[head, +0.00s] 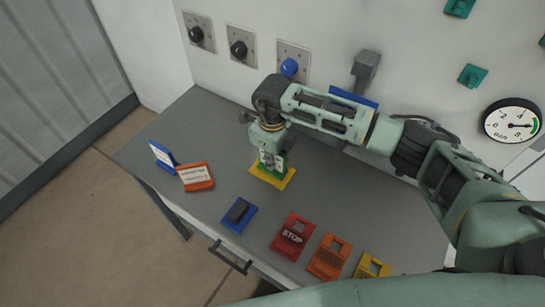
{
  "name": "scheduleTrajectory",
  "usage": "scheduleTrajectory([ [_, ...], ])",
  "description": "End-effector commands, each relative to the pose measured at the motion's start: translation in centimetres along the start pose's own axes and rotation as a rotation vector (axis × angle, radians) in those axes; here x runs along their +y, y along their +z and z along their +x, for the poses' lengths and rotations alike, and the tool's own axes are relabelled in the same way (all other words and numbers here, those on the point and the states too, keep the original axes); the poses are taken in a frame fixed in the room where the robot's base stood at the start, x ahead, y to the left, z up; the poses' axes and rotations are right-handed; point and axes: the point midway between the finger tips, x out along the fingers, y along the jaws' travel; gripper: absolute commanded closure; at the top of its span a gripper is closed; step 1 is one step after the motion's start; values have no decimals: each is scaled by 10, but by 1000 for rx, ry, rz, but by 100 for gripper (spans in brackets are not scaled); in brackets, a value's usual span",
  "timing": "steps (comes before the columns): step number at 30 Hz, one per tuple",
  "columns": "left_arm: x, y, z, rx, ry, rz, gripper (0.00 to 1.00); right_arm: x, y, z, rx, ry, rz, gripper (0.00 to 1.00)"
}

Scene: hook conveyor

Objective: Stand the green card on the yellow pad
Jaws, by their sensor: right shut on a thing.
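The green card (270,162) is upright at the middle of the table, low over the yellow pad (279,183). I cannot tell whether its lower edge touches the pad. My right gripper (268,144) comes down from above and is shut on the card's upper part, hiding some of it. The pad lies flat on the grey table and shows around the card's foot. My left gripper is not in view.
A blue pad with a dark block (239,214), a red STOP tag (292,236), an orange tag (329,257) and a yellow tag (372,267) line the front.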

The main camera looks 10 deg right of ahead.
Motion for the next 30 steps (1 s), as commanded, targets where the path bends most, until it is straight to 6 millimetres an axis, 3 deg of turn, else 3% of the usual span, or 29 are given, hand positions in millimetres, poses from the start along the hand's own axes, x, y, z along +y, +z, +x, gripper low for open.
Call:
scheduleTrajectory([
  [9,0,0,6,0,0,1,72,0,0,4,-1,-1,0,100],
  [10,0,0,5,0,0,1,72,0,0,3,-1,-1,0,89],
  [16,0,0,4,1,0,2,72,0,0,3,-1,-1,0,72],
  [28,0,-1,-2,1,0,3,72,0,0,-4,-1,0,1,72],
  [30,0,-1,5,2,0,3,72,-1,1,-10,-3,-2,0,72],
])
